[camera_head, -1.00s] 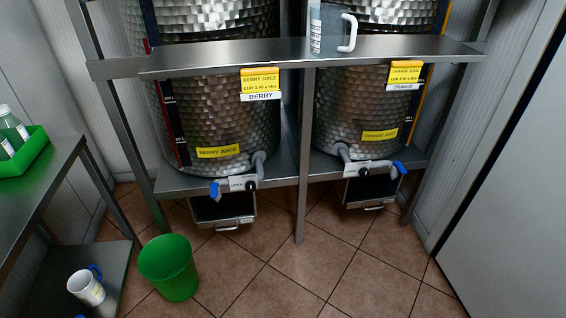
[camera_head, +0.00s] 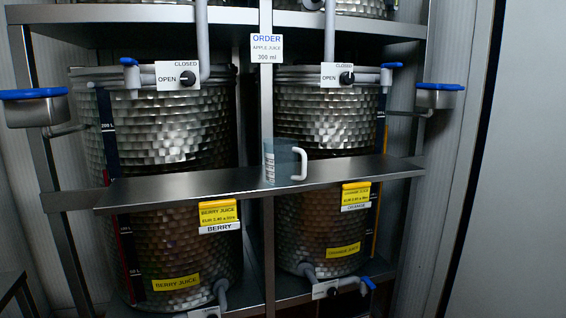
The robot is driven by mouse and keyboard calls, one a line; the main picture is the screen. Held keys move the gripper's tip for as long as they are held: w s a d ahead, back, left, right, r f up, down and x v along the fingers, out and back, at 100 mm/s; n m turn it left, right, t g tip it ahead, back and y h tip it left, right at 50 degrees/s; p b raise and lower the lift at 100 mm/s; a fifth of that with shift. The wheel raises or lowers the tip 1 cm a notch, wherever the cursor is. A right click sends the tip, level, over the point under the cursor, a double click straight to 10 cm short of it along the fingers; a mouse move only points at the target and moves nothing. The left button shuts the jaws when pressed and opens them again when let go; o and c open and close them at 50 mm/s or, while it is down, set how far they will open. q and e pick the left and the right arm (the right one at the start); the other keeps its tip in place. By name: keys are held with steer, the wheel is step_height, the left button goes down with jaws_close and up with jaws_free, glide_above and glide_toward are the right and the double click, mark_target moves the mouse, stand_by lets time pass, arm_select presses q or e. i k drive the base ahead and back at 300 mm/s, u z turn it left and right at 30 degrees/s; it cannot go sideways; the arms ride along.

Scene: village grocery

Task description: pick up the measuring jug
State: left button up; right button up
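The measuring jug (camera_head: 279,163) stands upright on a narrow steel shelf (camera_head: 190,186) near the middle of the head view. It is clear grey-blue with dark scale marks on its left side and a white handle on its right. Whether it holds anything is hard to tell. Neither of my grippers is in view.
Behind the shelf stand two steel tanks, berry juice (camera_head: 170,130) at left and orange juice (camera_head: 325,115) at right. An order sign (camera_head: 266,48) reading apple juice, 300 ml hangs on the post above the jug. Blue-rimmed containers (camera_head: 36,106) flank the rack. The shelf beside the jug is clear.

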mark_target(281, 154)
steer(key=k, duration=0.5)
steer(key=z, duration=0.45)
steer(key=i, duration=0.55)
steer(key=u, duration=0.45)
steer(key=i, duration=0.8)
steer(key=u, duration=0.9)
steer(key=i, duration=0.25)
steer(key=u, duration=0.1)
